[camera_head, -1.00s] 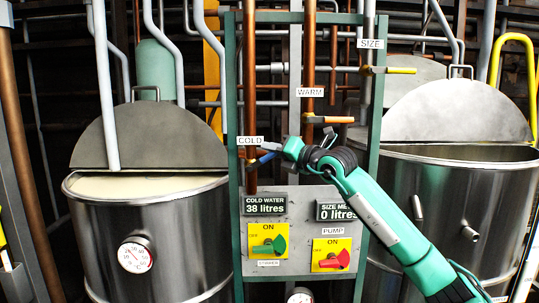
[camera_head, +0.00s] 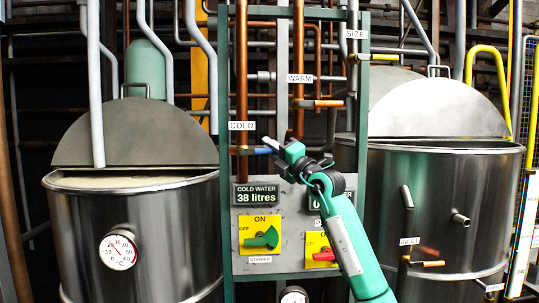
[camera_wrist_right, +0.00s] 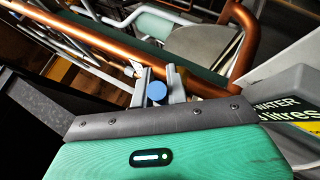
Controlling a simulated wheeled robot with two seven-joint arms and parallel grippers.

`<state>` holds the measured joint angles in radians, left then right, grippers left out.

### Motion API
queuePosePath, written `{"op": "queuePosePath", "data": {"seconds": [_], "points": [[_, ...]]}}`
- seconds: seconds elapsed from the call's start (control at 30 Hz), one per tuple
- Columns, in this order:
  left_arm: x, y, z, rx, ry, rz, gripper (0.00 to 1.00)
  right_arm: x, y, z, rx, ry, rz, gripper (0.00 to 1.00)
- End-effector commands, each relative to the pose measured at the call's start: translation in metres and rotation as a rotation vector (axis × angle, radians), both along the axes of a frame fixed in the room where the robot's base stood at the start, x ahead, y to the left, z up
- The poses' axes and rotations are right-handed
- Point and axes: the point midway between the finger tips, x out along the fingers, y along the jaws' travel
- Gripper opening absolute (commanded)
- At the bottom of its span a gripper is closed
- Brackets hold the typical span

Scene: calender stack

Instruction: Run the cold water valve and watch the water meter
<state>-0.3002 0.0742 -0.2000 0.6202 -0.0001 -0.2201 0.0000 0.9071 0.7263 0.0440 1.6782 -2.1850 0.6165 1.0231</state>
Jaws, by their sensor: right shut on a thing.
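The cold water valve has a blue lever (camera_head: 256,151) below the COLD label (camera_head: 241,126) on a copper pipe (camera_head: 242,80). The lever lies about level, pointing right across the pipe. My right gripper (camera_head: 270,146) is shut on the lever's outer end. In the right wrist view the lever's round blue end (camera_wrist_right: 156,93) shows between the two grey fingers, beside the copper pipe. The cold water meter (camera_head: 256,194) reads 38 litres. My left gripper is not in view.
A green STIRRER switch (camera_head: 264,239) and a red PUMP switch (camera_head: 322,255) sit below the meters. My right arm partly hides the size meter (camera_head: 314,200). The orange-handled WARM valve (camera_head: 318,103) is above right. Steel vats (camera_head: 150,215) (camera_head: 470,190) flank the panel.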

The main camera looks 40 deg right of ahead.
Motion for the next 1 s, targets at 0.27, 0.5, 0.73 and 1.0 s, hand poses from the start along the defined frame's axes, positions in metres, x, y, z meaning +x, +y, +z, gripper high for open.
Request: {"op": "queuePosePath", "data": {"seconds": [0.27,0.5,0.73,1.0], "points": [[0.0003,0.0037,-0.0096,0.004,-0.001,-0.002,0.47,0.0001,-0.0001,-0.0067,0.056,-0.032,0.002,0.00],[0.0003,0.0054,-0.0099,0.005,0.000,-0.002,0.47,0.0002,-0.0004,-0.0069,0.062,-0.035,0.000,0.00],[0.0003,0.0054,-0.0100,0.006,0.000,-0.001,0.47,0.0006,-0.0001,-0.0076,0.062,-0.033,0.001,0.19],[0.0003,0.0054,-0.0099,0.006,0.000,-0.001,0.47,0.0002,-0.0002,-0.0067,0.062,-0.035,0.000,0.37]]}}
